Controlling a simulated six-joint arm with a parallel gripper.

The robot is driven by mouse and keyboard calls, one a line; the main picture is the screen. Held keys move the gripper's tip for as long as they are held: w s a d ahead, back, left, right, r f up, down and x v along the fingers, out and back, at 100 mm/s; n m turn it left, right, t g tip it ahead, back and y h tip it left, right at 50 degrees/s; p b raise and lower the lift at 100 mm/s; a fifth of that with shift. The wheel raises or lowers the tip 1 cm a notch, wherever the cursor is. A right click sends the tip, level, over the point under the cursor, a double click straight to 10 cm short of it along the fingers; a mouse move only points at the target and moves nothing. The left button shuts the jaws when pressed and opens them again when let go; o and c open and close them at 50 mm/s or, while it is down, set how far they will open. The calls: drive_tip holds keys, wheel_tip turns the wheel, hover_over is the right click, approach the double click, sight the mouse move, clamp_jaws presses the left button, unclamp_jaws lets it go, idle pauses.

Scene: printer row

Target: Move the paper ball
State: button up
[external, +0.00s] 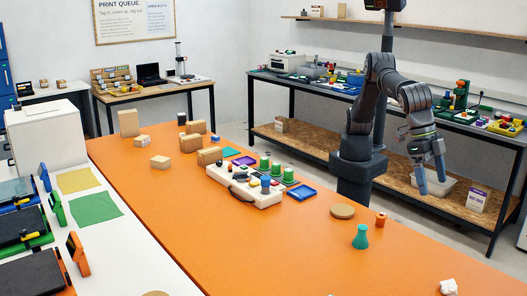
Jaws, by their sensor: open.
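The paper ball (448,287) is a small white crumpled lump on the orange table, at the bottom right of the external view, near the table's front right part. My gripper (433,187) hangs from my arm on the right side, with its fingers pointing down. It is open, with nothing between the fingers. It is above and beyond the ball in the picture, well apart from it. No part of the ball appears hidden.
A teal flask-shaped piece (361,237), an orange spool (381,219) and a round brown disc (343,211) stand between my arm and the table's middle. A white panel (245,188) with green knobs, a blue tray (301,192) and cardboard boxes (160,162) lie farther left. The front middle is clear.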

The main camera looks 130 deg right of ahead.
drive_tip(key=shift+f, duration=0.1)
drive_tip(key=c, duration=1.1)
drive_tip(key=shift+y, duration=0.3)
drive_tip(key=x, duration=0.4)
drive_tip(key=shift+a+f, duration=0.15)
drive_tip(key=shift+a, duration=0.4)
drive_tip(key=c, duration=0.7)
drive_tip(key=a+f+y, duration=0.1)
drive_tip(key=a+f, duration=0.2)
drive_tip(key=f, duration=0.2)
drive_tip(key=a+f, duration=0.3)
drive_tip(key=f, duration=0.2)
drive_tip(key=a+f+y, duration=0.1)
drive_tip(key=a+f, duration=0.2)
drive_tip(key=f, duration=0.1)
drive_tip(key=shift+s+a+f+y, duration=0.2)
drive_tip(key=shift+f+y, duration=0.1)
drive_tip(key=shift+f, duration=0.1)
drive_tip(key=x, duration=0.9)
drive_tip(key=shift+a+f, duration=0.15)
drive_tip(key=shift+f, duration=0.15)
drive_tip(key=shift+d+r, duration=0.15)
drive_tip(key=shift+d, duration=1.85)
drive_tip(key=d, duration=1.7)
